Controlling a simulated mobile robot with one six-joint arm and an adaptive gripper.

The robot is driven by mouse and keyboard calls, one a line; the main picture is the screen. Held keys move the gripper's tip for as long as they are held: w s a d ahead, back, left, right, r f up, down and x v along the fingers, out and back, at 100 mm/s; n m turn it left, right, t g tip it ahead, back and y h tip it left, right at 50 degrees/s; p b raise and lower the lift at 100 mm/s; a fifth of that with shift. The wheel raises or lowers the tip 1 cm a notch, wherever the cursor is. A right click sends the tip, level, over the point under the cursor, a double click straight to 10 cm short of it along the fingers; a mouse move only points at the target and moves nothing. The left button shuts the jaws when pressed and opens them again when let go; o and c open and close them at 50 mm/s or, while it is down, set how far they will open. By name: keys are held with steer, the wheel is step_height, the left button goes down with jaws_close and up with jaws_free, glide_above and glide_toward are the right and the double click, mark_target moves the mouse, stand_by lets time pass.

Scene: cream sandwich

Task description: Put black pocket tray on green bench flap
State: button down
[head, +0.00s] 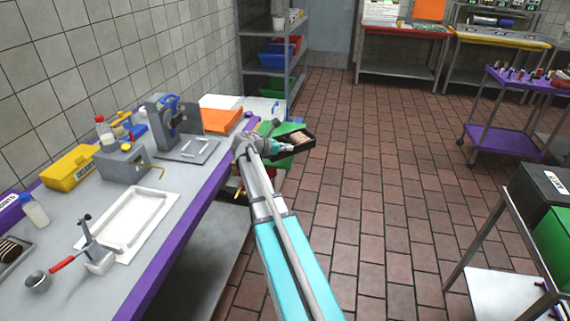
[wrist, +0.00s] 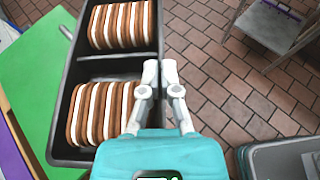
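The black pocket tray (head: 309,141) is at the far end of the bench in the head view, partly over the green bench flap (head: 288,128) and partly out over the floor side. In the wrist view the tray (wrist: 69,88) shows two pockets, each filled with several brown-and-cream sandwiches. The green flap (wrist: 35,65) lies to its left there. My gripper (wrist: 160,70) has its two fingers close together, one on each side of the tray's right wall, shut on it. Whether the tray touches the flap I cannot tell.
The grey bench (head: 60,296) with a purple edge runs along the left, holding a white tray (head: 108,250), a press (head: 165,122) and an orange item (head: 222,120). A shelf rack (head: 265,70) stands behind. Open tiled floor lies to the right. A dark bin (wrist: 285,158) shows lower right.

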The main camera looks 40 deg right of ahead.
mark_target(286, 156)
steer(key=shift+w+d+f+b, duration=0.35)
steer(key=shift+w+f+b, duration=0.25)
steer(key=shift+f, duration=0.25)
steer(key=shift+w+d+f+b, duration=0.15)
steer(key=shift+w+f+b, duration=0.15)
steer(key=shift+f, duration=0.1)
steer(key=shift+w+f+b, duration=0.1)
steer(key=shift+f+b, duration=1.55)
steer(key=c, duration=0.8)
jaws_free()
steer(key=shift+r, duration=0.1)
